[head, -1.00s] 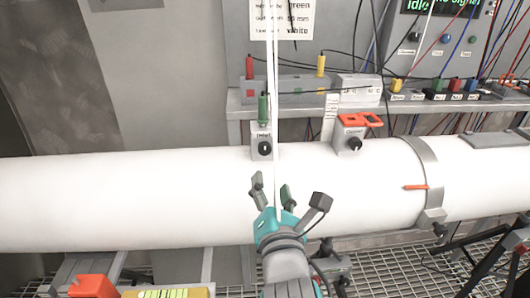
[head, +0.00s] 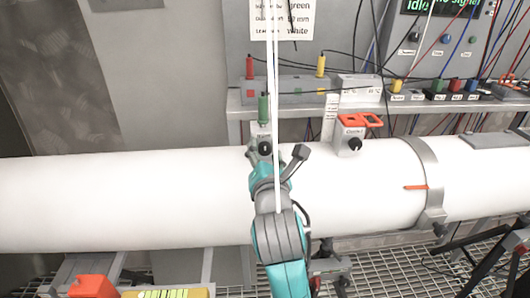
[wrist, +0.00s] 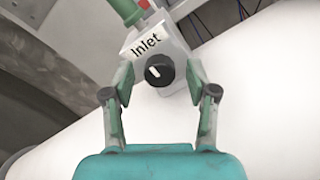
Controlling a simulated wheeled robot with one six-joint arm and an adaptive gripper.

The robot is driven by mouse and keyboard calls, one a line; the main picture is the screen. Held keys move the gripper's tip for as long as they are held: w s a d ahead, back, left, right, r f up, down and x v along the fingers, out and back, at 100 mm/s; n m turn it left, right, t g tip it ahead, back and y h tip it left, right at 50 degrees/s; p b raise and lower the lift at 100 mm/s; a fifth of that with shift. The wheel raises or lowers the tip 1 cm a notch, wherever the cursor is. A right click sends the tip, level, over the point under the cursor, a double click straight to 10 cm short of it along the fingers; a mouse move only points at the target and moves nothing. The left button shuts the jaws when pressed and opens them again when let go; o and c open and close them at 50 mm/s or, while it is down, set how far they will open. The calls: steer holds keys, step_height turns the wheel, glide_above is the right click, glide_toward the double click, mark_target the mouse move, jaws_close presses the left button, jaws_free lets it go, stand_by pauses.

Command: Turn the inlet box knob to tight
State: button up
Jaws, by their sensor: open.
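The inlet box (wrist: 152,44) is a pale grey block labelled "Inlet" on top of the white pipe, with a green plug in its top. Its black round knob (wrist: 159,73) with a white pointer mark faces the wrist camera. My gripper (wrist: 161,82) is open, with one finger on each side of the knob. I cannot tell whether the fingers touch it. In the head view my gripper (head: 265,154) is in front of the inlet box (head: 264,132) and hides part of it. The knob (head: 265,146) shows only partly there.
The white pipe (head: 120,200) runs across the view. To the right stands another box (head: 349,134) with a black knob and an orange clip. A shelf (head: 310,108) with plugs and cables is behind. A white strip (head: 272,80) hangs in front of my arm.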

steer(key=shift+w, duration=0.1)
jaws_close()
